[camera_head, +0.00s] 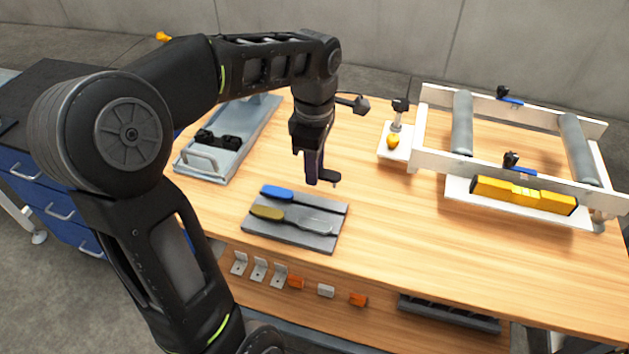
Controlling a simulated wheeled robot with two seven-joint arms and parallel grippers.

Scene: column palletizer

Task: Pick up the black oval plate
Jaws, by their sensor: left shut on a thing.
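My left gripper (314,176) points down above the wooden table, just behind the grey tool tray. It is shut on a small black piece (330,177) that sticks out to the right of its fingertips. This piece looks like the black oval plate, but its outline is partly hidden by the fingers. I cannot tell whether it is clear of the table. My right gripper is not in view.
The grey tray (279,238) holds a blue-handled and an olive-handled tool. A grey-blue tray (253,128) with black parts stands left. A roller frame (432,137) and yellow level (522,195) are right. Brackets and orange blocks sit along the front below.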

